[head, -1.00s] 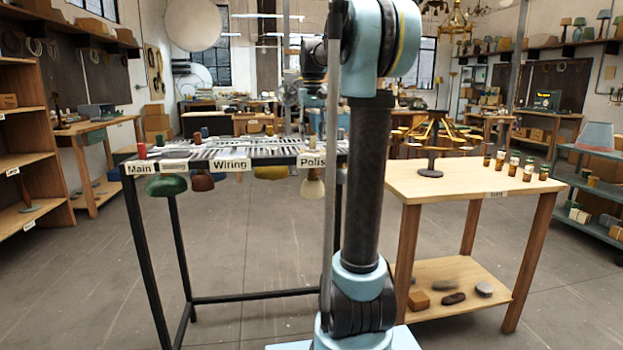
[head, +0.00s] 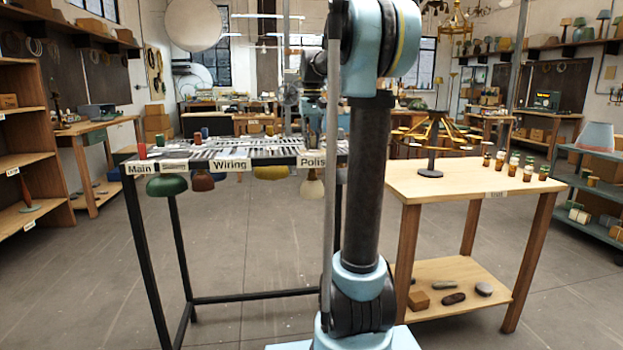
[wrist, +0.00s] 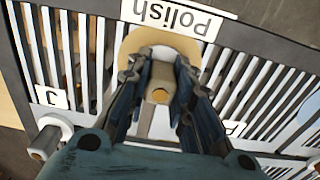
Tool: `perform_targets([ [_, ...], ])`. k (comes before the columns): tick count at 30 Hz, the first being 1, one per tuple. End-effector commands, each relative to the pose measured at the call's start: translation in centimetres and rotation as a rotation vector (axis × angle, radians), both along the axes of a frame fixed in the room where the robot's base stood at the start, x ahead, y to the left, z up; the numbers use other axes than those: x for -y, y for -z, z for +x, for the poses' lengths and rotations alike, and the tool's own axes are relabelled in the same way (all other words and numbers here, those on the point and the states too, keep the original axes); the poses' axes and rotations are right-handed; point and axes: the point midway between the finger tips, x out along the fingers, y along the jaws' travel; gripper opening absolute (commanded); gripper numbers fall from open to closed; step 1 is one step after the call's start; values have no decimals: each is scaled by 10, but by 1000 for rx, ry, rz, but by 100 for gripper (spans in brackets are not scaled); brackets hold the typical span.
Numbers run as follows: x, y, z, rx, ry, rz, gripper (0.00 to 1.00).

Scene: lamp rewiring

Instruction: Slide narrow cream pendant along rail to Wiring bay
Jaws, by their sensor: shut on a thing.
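The narrow cream pendant (head: 312,188) hangs below the slotted rail top (head: 240,148) at its right end, under the Polish label (head: 312,161). In the wrist view, my gripper (wrist: 159,68) is shut on a pale, squared knob (wrist: 160,80) above a round cream shade (wrist: 150,42), beside the Polish label (wrist: 172,15). In the head view, my arm partly hides the gripper and the rail's right end. The Wiring label (head: 230,165) is on the front edge, left of the pendant.
A yellow pendant (head: 271,172) hangs between the Wiring and Polish labels. A red-brown pendant (head: 202,181) and a green pendant (head: 166,186) hang farther left. A wooden table (head: 450,180) with small bottles stands to the right. Open floor lies below the rail.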

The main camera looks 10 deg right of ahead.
Motion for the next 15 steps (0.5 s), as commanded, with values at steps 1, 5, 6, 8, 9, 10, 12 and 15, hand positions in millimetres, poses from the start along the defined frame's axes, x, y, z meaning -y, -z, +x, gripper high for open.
perform_targets([
  [1,0,1,0,0,0,0,0],
  [5,0,1,0,0,0,-1,0],
  [6,0,1,0,0,0,-1,0],
  [8,0,1,1,0,0,-1,0],
  [9,0,1,3,0,0,-1,0],
  [10,0,1,4,0,0,-1,0],
  [12,0,1,10,1,0,-1,0],
  [15,0,1,18,1,0,-1,0],
])
